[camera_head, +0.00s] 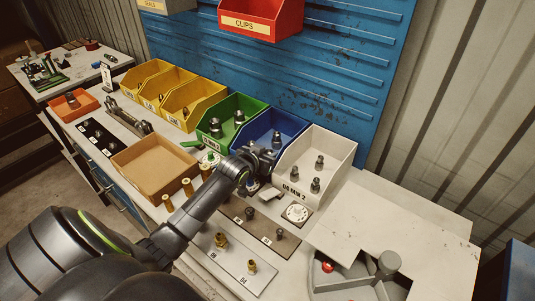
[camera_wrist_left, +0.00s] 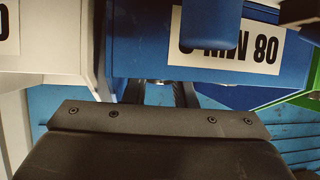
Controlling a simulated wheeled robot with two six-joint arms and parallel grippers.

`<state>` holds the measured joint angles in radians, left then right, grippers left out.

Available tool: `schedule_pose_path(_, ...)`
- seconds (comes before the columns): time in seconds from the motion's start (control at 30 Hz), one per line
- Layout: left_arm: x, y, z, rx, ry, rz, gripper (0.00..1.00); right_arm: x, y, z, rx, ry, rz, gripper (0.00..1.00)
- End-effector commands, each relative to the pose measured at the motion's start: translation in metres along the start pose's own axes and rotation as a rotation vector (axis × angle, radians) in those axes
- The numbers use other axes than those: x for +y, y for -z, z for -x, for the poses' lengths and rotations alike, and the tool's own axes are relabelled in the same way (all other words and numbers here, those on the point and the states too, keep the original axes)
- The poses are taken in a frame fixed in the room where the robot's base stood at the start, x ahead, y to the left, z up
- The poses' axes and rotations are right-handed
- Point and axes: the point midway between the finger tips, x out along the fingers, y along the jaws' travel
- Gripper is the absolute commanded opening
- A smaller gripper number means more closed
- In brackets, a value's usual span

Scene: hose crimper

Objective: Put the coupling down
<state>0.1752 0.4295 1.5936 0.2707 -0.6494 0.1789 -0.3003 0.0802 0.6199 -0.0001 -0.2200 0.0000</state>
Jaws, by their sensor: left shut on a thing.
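My left gripper (camera_head: 262,160) is at the front of the blue bin (camera_head: 290,122), beside the white bin. In the left wrist view its dark fingers (camera_wrist_left: 160,94) are close together below the blue bin's label (camera_wrist_left: 228,46). A small metallic sliver (camera_wrist_left: 155,82) shows between them; it looks like part of the held coupling, and the rest is hidden. One metal coupling (camera_head: 276,138) stands inside the blue bin. The green bin (camera_head: 252,104) and the white bin (camera_head: 340,150) also hold metal couplings. My right gripper is out of view.
A brown strip (camera_head: 264,226) with small metal fittings lies in front of the bins. An empty tan tray (camera_head: 155,160) is to the left. A grey machine (camera_head: 360,270) is at lower right.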

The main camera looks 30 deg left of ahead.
Motion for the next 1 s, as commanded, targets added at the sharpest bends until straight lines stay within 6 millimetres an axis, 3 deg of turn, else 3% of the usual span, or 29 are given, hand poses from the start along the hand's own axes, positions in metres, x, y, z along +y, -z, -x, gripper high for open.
schedule_pose_path(0.33,0.000,-0.003,-0.002,0.002,0.000,0.000,0.00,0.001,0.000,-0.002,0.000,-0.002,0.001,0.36)
schedule_pose_path(0.37,0.000,-0.003,-0.002,0.001,0.000,0.000,0.27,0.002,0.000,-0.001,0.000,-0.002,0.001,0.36)
schedule_pose_path(0.43,0.000,-0.003,-0.002,0.001,0.000,0.000,0.33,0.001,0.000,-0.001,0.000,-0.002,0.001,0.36)
schedule_pose_path(0.77,0.000,0.002,0.001,0.002,0.000,-0.001,0.33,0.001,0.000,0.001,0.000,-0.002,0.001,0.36)
schedule_pose_path(1.0,-0.001,0.000,0.025,0.001,0.001,-0.003,0.33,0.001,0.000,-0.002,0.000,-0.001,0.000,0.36)
